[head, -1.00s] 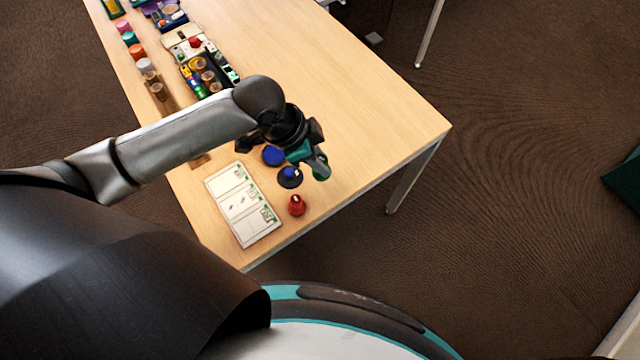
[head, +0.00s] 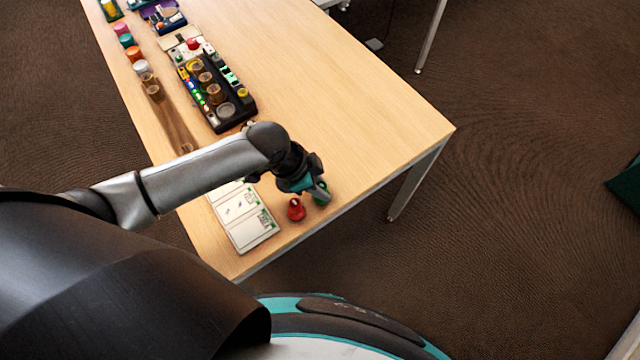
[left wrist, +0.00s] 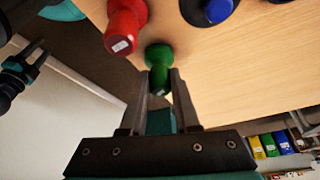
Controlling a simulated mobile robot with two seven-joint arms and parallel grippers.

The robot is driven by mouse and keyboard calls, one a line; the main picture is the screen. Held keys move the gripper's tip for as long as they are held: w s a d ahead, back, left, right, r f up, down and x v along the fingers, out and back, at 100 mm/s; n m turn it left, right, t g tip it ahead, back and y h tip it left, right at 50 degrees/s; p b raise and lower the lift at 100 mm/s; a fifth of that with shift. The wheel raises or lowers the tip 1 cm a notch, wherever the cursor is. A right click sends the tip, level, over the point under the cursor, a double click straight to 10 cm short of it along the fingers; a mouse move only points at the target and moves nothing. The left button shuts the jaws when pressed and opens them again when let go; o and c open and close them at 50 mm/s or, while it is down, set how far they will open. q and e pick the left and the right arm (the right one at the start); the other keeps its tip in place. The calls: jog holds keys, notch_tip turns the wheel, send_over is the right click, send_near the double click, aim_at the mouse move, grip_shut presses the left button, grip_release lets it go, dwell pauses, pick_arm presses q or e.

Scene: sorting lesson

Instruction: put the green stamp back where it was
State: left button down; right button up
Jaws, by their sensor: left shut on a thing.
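My left gripper (head: 318,189) is shut on the green stamp (head: 323,199), right of the red stamp (head: 296,210) and close to the table's front edge. The left wrist view shows the green stamp (left wrist: 159,57) between the fingertips (left wrist: 159,78). The red stamp (left wrist: 124,24) stands beside it there, apart from it. I cannot tell whether the green stamp touches the table. A dark, teal-marked gripper, likely my right one (left wrist: 32,62), shows at the left edge of the wrist view; its jaws are unclear.
A white card with printed panels (head: 248,232) lies left of the red stamp. A dark stamp with a blue top (left wrist: 210,10) shows in the wrist view. A black tray (head: 240,115) of small items and several coloured jars stand farther back. The table's right side is clear.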

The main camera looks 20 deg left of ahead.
pick_arm(q)
jog(key=shift+f, duration=0.15)
jog(key=c, duration=0.6)
grip_release()
jog(key=shift+c, duration=0.2)
jog(key=p+v, duration=0.3)
jog(key=v, duration=0.9)
